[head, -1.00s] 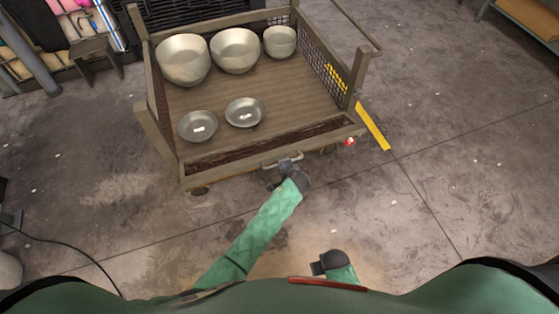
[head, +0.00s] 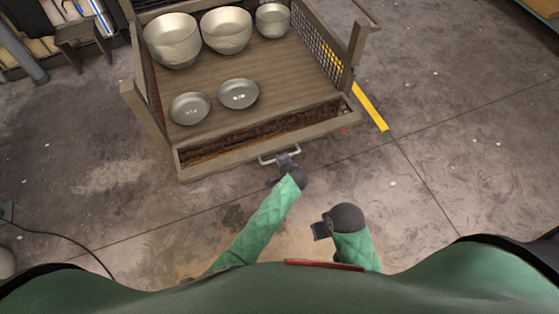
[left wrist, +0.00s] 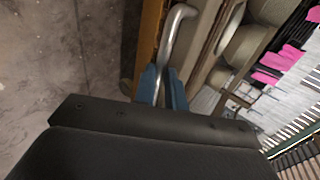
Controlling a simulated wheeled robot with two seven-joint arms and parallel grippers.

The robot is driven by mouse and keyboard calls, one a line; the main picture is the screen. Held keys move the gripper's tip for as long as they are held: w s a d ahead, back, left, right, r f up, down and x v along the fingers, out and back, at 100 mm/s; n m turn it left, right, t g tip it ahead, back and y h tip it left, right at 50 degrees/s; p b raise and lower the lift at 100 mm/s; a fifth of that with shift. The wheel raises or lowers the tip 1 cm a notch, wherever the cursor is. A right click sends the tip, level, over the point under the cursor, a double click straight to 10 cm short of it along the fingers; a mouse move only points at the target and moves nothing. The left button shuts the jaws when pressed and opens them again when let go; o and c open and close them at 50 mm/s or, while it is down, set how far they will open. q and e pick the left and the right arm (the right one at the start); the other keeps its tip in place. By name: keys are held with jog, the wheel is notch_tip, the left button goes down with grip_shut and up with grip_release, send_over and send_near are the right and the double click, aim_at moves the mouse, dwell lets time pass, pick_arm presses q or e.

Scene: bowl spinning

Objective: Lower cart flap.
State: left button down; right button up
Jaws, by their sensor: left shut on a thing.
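The wooden cart holds its front flap (head: 215,163) on the side nearest me, with a rough brown inner face showing. The flap leans outward toward me. A metal handle (head: 266,158) is fixed on the flap's outer side. My left gripper (head: 285,160) is at this handle. In the left wrist view, the blue fingers of my left gripper (left wrist: 163,85) are shut on the bent metal handle (left wrist: 174,38). My right gripper (head: 322,229) hangs apart from the cart, over the floor; its finger opening is not clear.
Three deep bowls (head: 226,32) stand at the back of the cart bed (head: 270,75). Two shallow bowls (head: 238,94) sit nearer the flap. A yellow floor strip (head: 371,106) lies right of the cart. The floor in front is clear. A cable (head: 65,238) lies at left.

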pick_arm(q)
jog(key=shift+s+f, duration=0.1)
jog(key=shift+s, duration=0.05)
jog(key=c, duration=1.5)
grip_release()
jog(key=shift+o, duration=0.2)
